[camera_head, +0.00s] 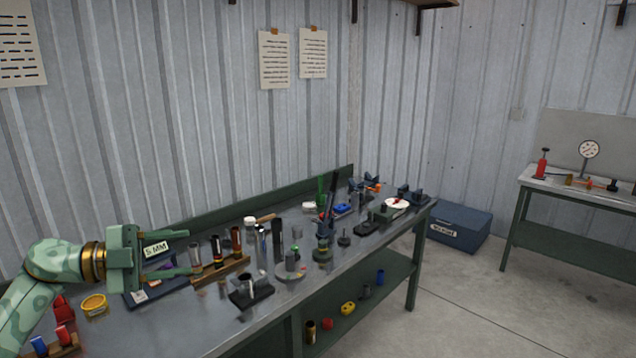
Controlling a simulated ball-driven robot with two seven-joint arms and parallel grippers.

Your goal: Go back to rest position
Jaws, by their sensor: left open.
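My left gripper (184,258) comes in from the left on a pale green, camouflage-patterned arm. Its two green fingers point right and are spread apart, with nothing held between them. It is over the left part of the workbench (300,319), just left of a wooden rack holding several small tubes (214,252). A card reading what looks like "5 MM" (156,249) shows by the fingers; I cannot tell whether it is on the gripper or behind it. My right gripper is not in view.
The bench holds a yellow tin (94,304), a dark block with a cup (250,290), a round plate with a grey cylinder (292,268) and several tools. A blue box (460,227) stands on the floor. A second bench (575,188) is at right. The floor between is clear.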

